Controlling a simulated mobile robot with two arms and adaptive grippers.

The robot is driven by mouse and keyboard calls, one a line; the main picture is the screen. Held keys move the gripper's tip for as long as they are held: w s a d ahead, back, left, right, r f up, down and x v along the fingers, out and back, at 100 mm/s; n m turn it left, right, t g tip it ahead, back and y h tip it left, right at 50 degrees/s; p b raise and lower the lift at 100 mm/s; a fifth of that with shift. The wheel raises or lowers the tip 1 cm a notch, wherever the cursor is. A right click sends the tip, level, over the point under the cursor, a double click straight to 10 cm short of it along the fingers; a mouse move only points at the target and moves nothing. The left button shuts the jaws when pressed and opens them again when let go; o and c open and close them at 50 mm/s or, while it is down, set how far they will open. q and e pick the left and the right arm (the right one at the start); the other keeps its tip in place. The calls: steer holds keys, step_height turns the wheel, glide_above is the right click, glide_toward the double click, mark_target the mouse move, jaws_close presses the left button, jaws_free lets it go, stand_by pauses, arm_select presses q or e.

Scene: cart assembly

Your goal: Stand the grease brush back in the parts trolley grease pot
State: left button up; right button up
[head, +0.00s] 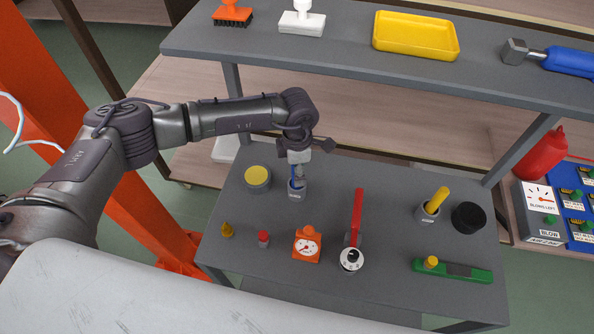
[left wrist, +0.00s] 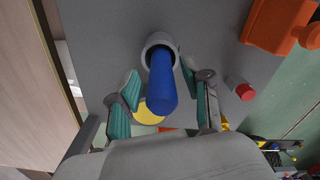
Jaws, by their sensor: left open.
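A blue-handled brush (left wrist: 163,88) stands in a small grey pot (head: 297,194) on the trolley's lower grey top. The pot's rim (left wrist: 152,42) shows in the left wrist view; the brush's bristles are hidden inside it. My left gripper (head: 299,168) is directly above this pot, pointing down. In the left wrist view its open fingers (left wrist: 158,72) are on both sides of the blue handle, with gaps visible. A second grey pot (head: 427,213) holds a tilted yellow handle (head: 438,199). My right gripper is not in view.
Near the blue brush are a yellow-lidded tin (head: 257,177), an orange gauge (head: 307,244), a red-capped bottle (head: 263,238) and a red-handled wrench (head: 357,215). A black round item (head: 468,216) and a green level (head: 455,271) are right. The upper shelf (head: 345,60) overhangs behind.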

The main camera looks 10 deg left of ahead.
arm_select(q)
step_height(320, 180, up, 5)
steer(key=shift+a+r+b, duration=0.15)
steer(key=shift+r+b, duration=0.05)
steer(key=shift+b, duration=0.8)
steer(key=shift+r, duration=0.45)
